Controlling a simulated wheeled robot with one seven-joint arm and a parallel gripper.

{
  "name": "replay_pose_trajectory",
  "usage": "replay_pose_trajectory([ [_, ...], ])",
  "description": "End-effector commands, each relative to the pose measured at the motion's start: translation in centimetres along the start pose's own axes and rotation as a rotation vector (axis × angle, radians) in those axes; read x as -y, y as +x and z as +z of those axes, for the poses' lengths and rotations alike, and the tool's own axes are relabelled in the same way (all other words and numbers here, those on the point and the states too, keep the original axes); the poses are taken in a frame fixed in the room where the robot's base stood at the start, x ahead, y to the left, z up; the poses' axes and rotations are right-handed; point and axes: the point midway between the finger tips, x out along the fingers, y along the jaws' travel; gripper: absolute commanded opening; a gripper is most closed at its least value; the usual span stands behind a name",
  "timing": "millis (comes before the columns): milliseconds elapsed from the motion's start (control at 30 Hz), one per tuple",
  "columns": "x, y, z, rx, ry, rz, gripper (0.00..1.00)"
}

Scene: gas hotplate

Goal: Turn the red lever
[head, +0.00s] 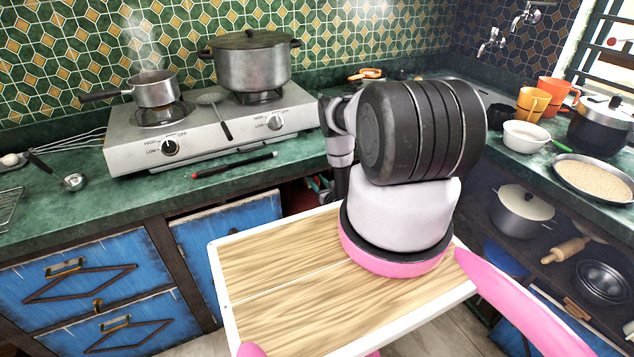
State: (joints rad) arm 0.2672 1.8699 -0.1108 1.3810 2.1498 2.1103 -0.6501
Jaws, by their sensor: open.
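In the head view, a small red thing (312,184) with some green beside it shows in the open, dark bay under the counter. It is partly hidden, and I cannot tell for certain that it is the red lever. My arm reaches forward and bends down in front of the counter edge. My gripper (338,190) is at its lower end, dark and largely hidden by the arm and my wooden tray top. It is close to the red thing in the picture; I cannot tell whether they touch. Nothing is visibly held.
The two-burner hotplate (205,130) carries a small steaming pot (154,90) and a large lidded pot (252,65). A red and black stick (233,165) lies before it. Bowls and pots crowd the right counter.

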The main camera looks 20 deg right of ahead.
Motion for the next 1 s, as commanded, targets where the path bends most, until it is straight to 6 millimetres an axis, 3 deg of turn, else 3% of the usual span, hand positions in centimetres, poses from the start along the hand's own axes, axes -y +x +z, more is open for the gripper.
replay_pose_trajectory([
  [33,0.0,0.0,0.0,0.0,0.0,0.0,0.45],
  [67,0.0,0.0,0.0,0.0,0.0,0.0,0.37],
  [167,0.0,0.0,0.0,0.0,0.0,0.0,0.0],
  [633,0.3,-0.1,0.0,0.0,0.059,-0.002,0.0],
  [1000,1.1,-0.1,-0.1,0.003,0.338,-0.005,0.0],
])
